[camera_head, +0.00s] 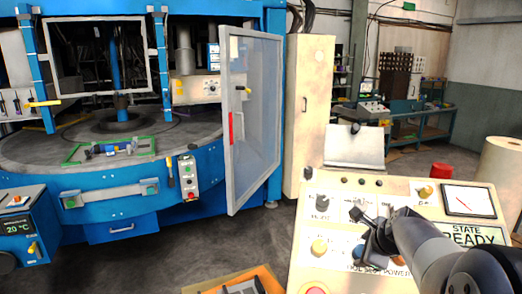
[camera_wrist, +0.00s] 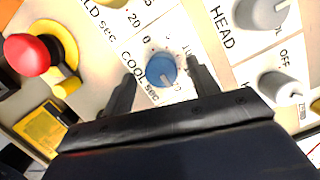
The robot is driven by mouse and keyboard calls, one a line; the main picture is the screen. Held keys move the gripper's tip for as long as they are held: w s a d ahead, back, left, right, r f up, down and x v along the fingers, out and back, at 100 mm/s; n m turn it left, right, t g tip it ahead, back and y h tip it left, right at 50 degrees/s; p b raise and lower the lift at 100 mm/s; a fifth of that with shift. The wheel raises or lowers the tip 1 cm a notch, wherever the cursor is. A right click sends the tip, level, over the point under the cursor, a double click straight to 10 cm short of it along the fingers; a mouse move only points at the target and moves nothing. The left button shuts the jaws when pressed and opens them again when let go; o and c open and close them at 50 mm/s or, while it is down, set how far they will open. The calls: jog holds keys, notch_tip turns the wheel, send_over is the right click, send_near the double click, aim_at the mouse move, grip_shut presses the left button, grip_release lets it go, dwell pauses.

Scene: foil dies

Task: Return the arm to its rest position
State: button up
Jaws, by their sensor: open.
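My gripper (camera_head: 366,232) hangs over the cream control panel (camera_head: 302,262) at the lower right of the head view, with my arm coming in from the lower right corner. In the wrist view my gripper (camera_wrist: 161,72) is open, its two dark fingers on either side of a blue knob (camera_wrist: 162,70) by the label "COOL sec". I cannot tell whether the fingers touch the knob. The gripper holds nothing that I can see.
Grey knobs (camera_wrist: 262,12) and a red button (camera_wrist: 27,55) lie close around the fingers. A blue press machine (camera_head: 120,200) with an open clear door (camera_head: 255,120) stands left. A meter (camera_head: 469,200) and a "STATE READY" sign (camera_head: 474,235) are on the panel.

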aim_at(360, 249)
jog(key=x, duration=0.3)
jog(key=shift+f+n+b, duration=0.1)
jog(key=shift+n+b, duration=0.25)
jog(key=shift+n, duration=0.25)
jog(key=shift+s+n+g+b, duration=0.1)
jog(key=shift+n+g+b, duration=0.25)
jog(key=shift+n, duration=0.65)
jog(key=n+g+b, duration=0.1)
jog(key=n, duration=0.4)
jog(key=n+g, duration=0.1)
jog(key=n, duration=0.4)
jog(key=shift+s, duration=0.1)
jog(key=n+h, duration=0.1)
jog(key=n, duration=0.3)
jog(key=shift+g, duration=0.25)
jog(key=shift+s+n, duration=0.1)
jog(key=shift+n, duration=0.2)
